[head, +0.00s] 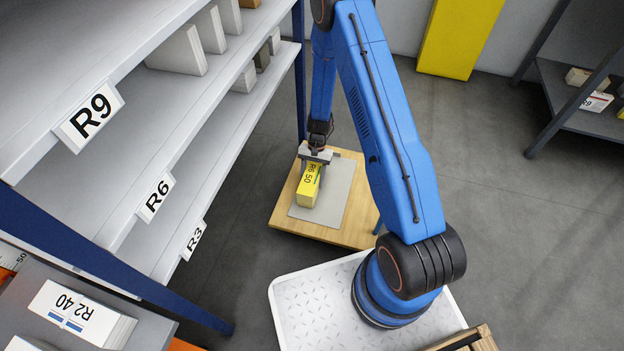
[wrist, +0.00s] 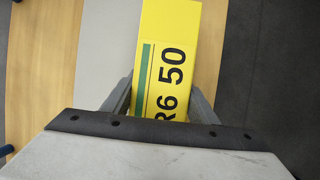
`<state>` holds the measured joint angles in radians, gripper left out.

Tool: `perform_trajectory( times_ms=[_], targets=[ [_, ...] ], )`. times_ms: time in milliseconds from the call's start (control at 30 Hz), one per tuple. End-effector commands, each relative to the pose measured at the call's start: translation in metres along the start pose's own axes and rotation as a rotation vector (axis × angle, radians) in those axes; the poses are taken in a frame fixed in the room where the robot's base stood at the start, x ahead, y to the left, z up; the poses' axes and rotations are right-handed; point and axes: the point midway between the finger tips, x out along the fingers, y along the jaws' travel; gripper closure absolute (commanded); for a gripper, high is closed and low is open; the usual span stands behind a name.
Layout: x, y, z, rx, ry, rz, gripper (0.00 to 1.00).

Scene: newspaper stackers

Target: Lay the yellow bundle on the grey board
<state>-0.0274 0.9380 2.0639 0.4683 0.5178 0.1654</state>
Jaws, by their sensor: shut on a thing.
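The yellow bundle (head: 309,188), marked R6 50, is over the grey board (head: 336,184) in the head view. My gripper (head: 316,160) is shut on its far end. In the wrist view the yellow bundle (wrist: 168,60) lies between the two fingers of my gripper (wrist: 158,105), with a green stripe beside its print. The grey board (wrist: 105,55) shows to its left there, on a wooden top. I cannot tell whether the bundle touches the board or hangs just above it.
The wooden table (head: 285,208) carries the board. Shelves labelled R9, R6 and R3 (head: 193,240) stand close on the left, with a blue post (head: 299,70) near the table. A bundle marked R2 40 (head: 80,313) lies at lower left. Open floor (head: 500,200) is on the right.

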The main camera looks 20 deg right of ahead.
Motion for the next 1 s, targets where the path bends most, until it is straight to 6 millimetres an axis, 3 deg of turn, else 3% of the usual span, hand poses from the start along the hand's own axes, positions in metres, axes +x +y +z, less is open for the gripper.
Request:
perform_trajectory(
  times_ms=[400, 433, 500, 533, 833, 1000],
  targets=[
    [0.004, 0.000, -0.002, 0.000, 0.000, -0.001, 1.00],
    [0.004, 0.000, -0.002, 0.000, 0.001, -0.001, 0.45],
    [0.004, 0.000, -0.002, 0.000, 0.001, -0.001, 0.28],
    [0.004, 0.000, -0.002, 0.000, 0.001, -0.001, 0.25],
    [0.004, 0.000, -0.002, 0.000, 0.001, 0.000, 0.25],
    [-0.010, -0.001, -0.003, -0.001, 0.003, -0.003, 0.25]
  ],
)
